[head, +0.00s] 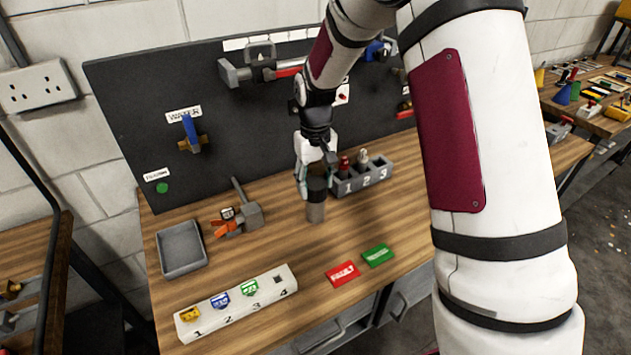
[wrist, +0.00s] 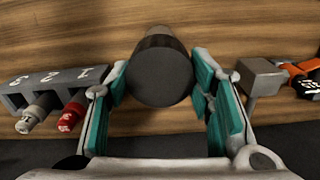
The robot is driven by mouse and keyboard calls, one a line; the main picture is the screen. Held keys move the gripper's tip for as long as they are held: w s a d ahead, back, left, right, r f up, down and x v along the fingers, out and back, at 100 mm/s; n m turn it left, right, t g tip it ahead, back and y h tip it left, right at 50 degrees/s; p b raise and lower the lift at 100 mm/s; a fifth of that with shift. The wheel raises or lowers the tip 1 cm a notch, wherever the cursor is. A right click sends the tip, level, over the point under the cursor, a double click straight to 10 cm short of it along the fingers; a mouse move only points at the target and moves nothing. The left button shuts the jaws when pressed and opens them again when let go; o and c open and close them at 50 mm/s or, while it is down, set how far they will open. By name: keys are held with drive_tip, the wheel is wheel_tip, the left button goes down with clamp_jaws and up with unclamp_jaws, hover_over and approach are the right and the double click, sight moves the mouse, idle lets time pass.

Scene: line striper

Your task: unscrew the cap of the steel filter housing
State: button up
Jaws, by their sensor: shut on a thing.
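The steel filter housing (head: 316,212) stands upright on the wooden bench, its grey body showing below a dark round cap (head: 317,185). In the wrist view I look down on the cap (wrist: 161,78), which sits between the two teal finger pads. My gripper (head: 315,172) reaches down over the housing from above and is shut on the cap. In the wrist view the fingers of my gripper (wrist: 162,75) lie on the left and right sides of the cap. Most of the housing body is hidden under the cap there.
A grey numbered rack (head: 376,176) with red and grey plugs stands close on the right. A hammer (head: 246,213), an orange-handled tool (head: 226,226) and a grey tray (head: 181,250) lie left. A white numbered block (head: 237,304) and red (head: 341,274) and green (head: 378,255) plates lie in front.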

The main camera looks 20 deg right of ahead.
drive_tip(key=shift+n, duration=0.6)
drive_tip(key=n, duration=0.4)
drive_tip(key=shift+n, duration=0.4)
drive_tip(key=shift+n+p, duration=0.3)
drive_tip(key=shift+n, duration=0.2)
drive_tip(key=n, duration=0.3)
